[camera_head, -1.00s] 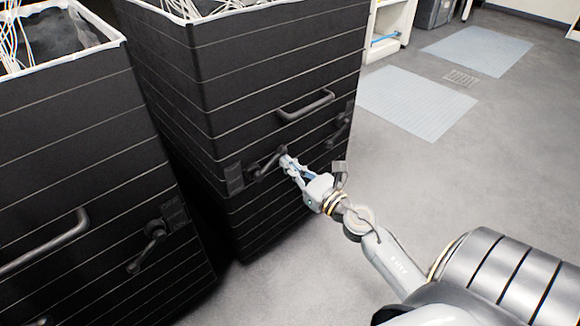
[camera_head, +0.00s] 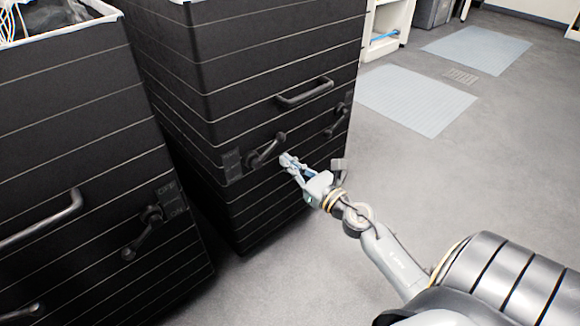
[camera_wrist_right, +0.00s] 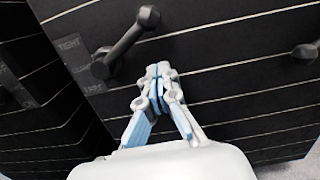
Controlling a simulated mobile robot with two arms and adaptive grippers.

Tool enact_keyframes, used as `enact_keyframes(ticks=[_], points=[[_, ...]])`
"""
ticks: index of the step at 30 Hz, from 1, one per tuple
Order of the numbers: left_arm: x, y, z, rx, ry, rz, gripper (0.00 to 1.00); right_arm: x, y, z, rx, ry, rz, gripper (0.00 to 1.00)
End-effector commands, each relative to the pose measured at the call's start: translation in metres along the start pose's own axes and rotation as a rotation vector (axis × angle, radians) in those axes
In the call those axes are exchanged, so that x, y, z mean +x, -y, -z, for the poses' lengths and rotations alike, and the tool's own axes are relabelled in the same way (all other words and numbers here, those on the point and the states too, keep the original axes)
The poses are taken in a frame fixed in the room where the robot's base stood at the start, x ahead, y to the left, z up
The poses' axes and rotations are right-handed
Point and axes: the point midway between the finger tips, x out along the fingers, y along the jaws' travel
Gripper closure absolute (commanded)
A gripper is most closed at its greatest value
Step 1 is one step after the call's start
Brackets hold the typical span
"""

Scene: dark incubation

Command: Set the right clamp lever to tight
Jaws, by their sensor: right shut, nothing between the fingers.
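A dark clamp lever (camera_head: 266,150) sits on the front of the middle black cabinet. Its arm slants up to the right, ending in a round knob. In the wrist view this lever (camera_wrist_right: 126,42) has its hub low left and knob high right, with TIGHT lettering (camera_wrist_right: 70,44) at its left. A second lever (camera_head: 337,121) is farther right on the same face; part shows in the wrist view (camera_wrist_right: 305,51). I cannot tell which is called right. My right gripper (camera_head: 287,160) is shut and empty, just below the nearer lever's knob, apparently apart from it. It also shows in the wrist view (camera_wrist_right: 157,76).
A bar handle (camera_head: 304,93) sticks out above the levers. The left black cabinet (camera_head: 70,150) has its own lever (camera_head: 146,234) with an ON/OFF label and a handle (camera_head: 45,222). Open grey floor (camera_head: 440,190) lies to the right.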

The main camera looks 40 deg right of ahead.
Motion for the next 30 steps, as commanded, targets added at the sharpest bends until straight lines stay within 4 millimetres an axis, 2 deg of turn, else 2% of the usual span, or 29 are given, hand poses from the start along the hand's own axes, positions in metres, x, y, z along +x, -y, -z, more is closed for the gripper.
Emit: enact_keyframes(ticks=[1,9,15,20,30], points=[[-0.003,-0.003,0.007,0.003,-0.029,-0.009,0.60,0.002,0.002,0.015,-0.001,-0.001,-0.001,1.00],[0.005,-0.003,0.008,0.004,-0.037,-0.015,0.60,-0.063,0.001,0.009,0.005,-0.003,0.003,1.00],[0.006,-0.003,0.008,0.004,-0.038,-0.016,0.60,-0.091,0.002,0.007,0.002,-0.002,0.001,1.00],[0.006,-0.003,0.009,0.004,-0.039,-0.016,0.60,-0.098,0.001,0.007,0.000,0.000,0.000,1.00],[0.006,-0.003,0.009,0.004,-0.039,-0.016,0.60,-0.099,0.001,0.007,0.000,0.000,-0.001,1.00]])
